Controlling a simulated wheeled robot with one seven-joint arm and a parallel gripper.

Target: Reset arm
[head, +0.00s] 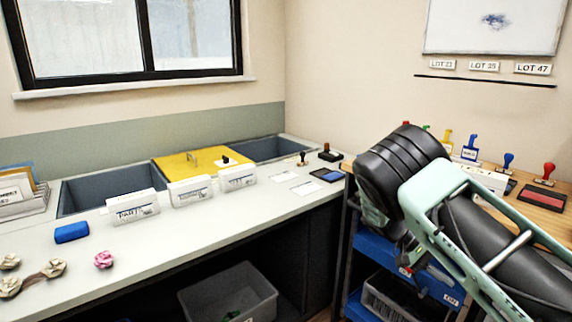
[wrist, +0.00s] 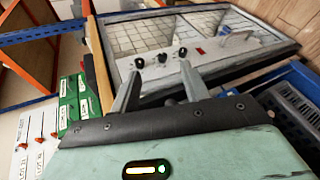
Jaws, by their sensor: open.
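My arm fills the right side of the head view, folded in front of the wooden shelf top; the gripper's fingers are hidden there. In the wrist view my gripper (wrist: 160,92) shows two grey fingers set apart, with nothing between them. Beyond the fingers lies a dark-framed panel (wrist: 282,42) with a grid-like surface and several dark knobs. I cannot tell whether the fingers touch anything.
A grey bin (head: 232,292) stands below.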

